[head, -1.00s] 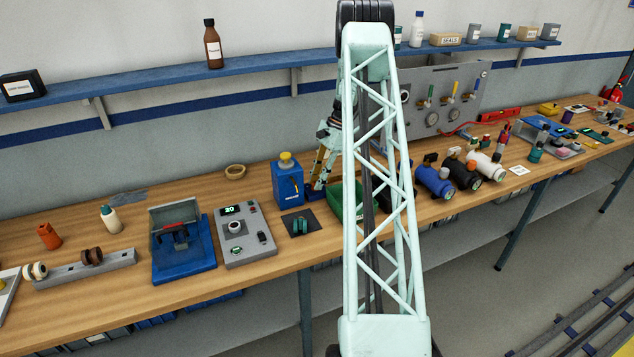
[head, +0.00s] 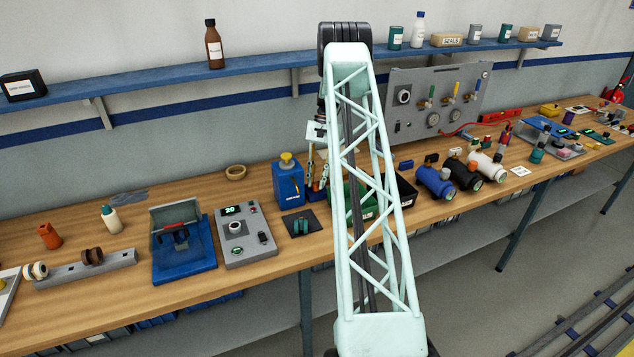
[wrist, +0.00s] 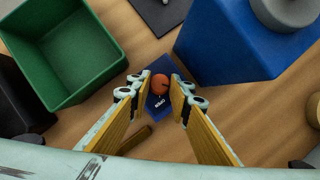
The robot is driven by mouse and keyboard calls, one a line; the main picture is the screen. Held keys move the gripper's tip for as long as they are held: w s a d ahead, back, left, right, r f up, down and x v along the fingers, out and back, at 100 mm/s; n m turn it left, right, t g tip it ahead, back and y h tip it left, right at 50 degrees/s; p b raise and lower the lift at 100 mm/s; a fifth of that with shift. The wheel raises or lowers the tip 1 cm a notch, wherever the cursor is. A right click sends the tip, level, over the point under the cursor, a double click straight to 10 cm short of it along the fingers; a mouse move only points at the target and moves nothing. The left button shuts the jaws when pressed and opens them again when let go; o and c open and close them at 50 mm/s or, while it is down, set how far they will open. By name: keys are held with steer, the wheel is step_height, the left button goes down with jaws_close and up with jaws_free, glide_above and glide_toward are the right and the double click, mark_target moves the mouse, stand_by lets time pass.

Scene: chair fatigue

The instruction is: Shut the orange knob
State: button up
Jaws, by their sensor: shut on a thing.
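In the head view my gripper (head: 317,186) points down at the bench between the blue can and the green bin.
A tall blue can (head: 288,184) with a yellow top stands close to the left of my gripper. A green bin (wrist: 62,78) and a black bin (wrist: 16,110) stand on the other side. A dark mat (head: 312,221) lies in front of the can.

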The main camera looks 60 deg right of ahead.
stand_by(0.3)
steer(key=o, duration=0.8)
steer(key=shift+o, duration=0.2)
steer(key=shift+r, duration=0.1)
steer(key=v, duration=0.7)
steer(key=shift+d+r, duration=0.15)
stand_by(0.4)
